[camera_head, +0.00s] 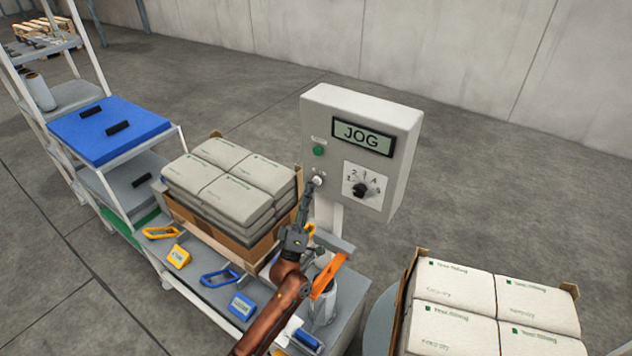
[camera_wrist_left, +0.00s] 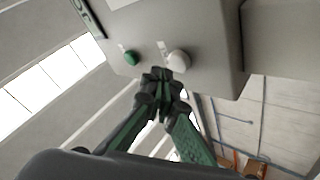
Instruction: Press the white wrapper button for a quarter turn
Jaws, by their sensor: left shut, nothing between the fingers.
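The control box (camera_head: 340,110) stands on a post, with a screen (camera_head: 363,138) reading "JOG". A green button (camera_head: 319,150) is on its face, and the white button (camera_head: 317,181) is below it. In the left wrist view the white button (camera_wrist_left: 178,60) sits right of the green button (camera_wrist_left: 130,57). My left gripper (camera_head: 309,188) is shut and empty, its tips just below the white button. In the wrist view the left gripper's tips (camera_wrist_left: 160,76) are close beside the white button; I cannot tell if they touch it. My right gripper is not in view.
A black dial (camera_head: 361,189) is on the box, right of the white button. A stack of grey sacks (camera_head: 226,180) stands left of the arm; more sacks (camera_head: 452,308) are at lower right. Padlocks and tags lie on the grey bench (camera_head: 196,291) below.

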